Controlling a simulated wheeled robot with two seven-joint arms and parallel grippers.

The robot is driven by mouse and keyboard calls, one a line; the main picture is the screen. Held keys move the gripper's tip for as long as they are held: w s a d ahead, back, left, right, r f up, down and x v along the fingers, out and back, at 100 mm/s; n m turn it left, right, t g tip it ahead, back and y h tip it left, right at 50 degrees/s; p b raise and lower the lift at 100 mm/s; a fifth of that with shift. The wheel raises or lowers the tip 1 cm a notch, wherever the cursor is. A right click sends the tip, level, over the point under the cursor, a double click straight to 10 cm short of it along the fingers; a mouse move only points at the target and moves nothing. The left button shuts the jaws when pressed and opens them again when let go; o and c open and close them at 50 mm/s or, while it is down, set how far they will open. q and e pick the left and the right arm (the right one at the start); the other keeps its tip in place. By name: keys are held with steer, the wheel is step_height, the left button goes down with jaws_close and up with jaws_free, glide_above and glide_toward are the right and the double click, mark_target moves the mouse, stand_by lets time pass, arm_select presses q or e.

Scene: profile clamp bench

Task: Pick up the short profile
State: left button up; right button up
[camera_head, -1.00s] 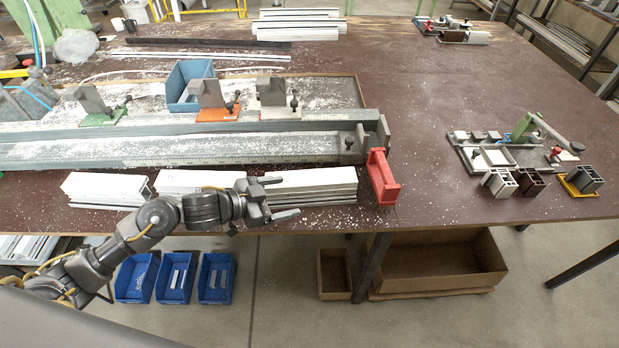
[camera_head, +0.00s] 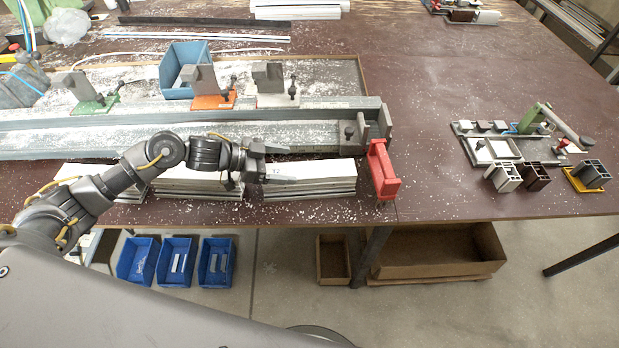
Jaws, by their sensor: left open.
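Three low stacks of white profiles lie along the front edge of the bench: a left stack (camera_head: 118,180), a middle stack (camera_head: 200,180) and a right stack (camera_head: 325,177). Short upright profile pieces stand at the right: a white one (camera_head: 503,178), a dark brown one (camera_head: 536,177) and a grey one (camera_head: 591,173). I cannot tell which is the short profile. My left gripper (camera_head: 284,166) is open and empty, with its fingers over the left end of the right stack. Contact cannot be judged. My right gripper is not in view.
A red block (camera_head: 383,172) stands just right of the right stack. Behind the stacks runs a long grey clamp rail (camera_head: 230,135) with upright blocks and a blue bin (camera_head: 183,72). A fixture (camera_head: 495,150) sits at the right. The bench (camera_head: 440,110) between is clear.

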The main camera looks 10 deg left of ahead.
mark_target(308, 169)
arm_select(q)
steer(key=shift+d, duration=0.2)
steer(key=p+x, duration=0.1)
steer(key=x, duration=0.1)
steer(key=p+x, duration=0.1)
steer(key=x, duration=0.2)
steer(key=shift+s+a+f, duration=0.1)
steer(key=shift+s+f, duration=0.1)
steer(key=shift+f, duration=0.15)
steer(key=shift+a, duration=0.1)
steer(key=shift+c, duration=0.4)
steer(key=c, duration=1.3)
steer(key=shift+r, duration=0.15)
